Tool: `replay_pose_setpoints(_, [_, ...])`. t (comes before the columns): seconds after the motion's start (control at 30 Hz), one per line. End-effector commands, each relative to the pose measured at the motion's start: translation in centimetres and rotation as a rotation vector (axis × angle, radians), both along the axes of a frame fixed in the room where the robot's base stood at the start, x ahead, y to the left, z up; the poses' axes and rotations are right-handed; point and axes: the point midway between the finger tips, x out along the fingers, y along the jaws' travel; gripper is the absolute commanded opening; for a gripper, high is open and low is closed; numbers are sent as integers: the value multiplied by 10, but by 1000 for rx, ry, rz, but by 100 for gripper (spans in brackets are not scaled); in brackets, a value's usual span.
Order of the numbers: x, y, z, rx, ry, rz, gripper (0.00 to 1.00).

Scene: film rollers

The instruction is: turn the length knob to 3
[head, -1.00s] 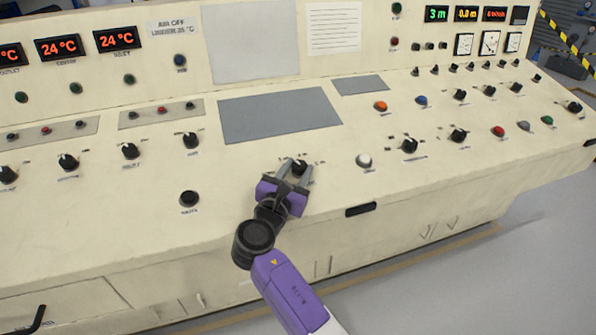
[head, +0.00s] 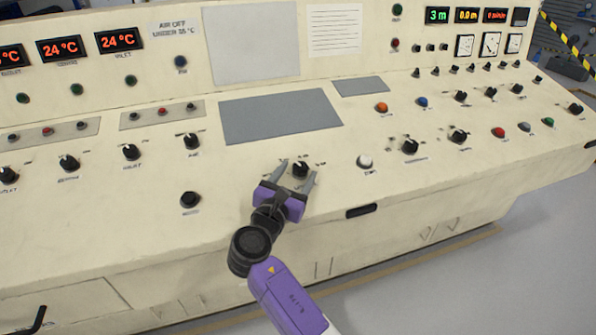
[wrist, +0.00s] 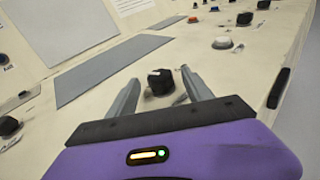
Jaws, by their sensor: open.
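A black knob (head: 300,169) with small markings around it sits on the sloped cream panel, below the large grey plate. Its label is too small to read. My gripper (head: 300,171) is open, with its two grey fingers spread on either side of the knob and apart from it. A green display (head: 438,15) at the upper right reads 3 m.
A white button (head: 365,161) and another black knob (head: 410,146) stand to the right. A black button (head: 190,199) is to the left. A dark recessed handle (head: 361,210) is on the front edge. Panel around the knob is bare.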

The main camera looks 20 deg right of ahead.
Motion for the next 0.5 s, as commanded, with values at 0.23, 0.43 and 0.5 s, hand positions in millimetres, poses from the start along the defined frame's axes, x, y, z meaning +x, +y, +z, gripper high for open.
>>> replay_pose_setpoints(0.23, [-33,26,2,0,2,3,59])
replay_pose_setpoints(0.43, [-48,38,2,0,2,1,59])
replay_pose_setpoints(0.5, [-49,39,2,0,1,0,59])
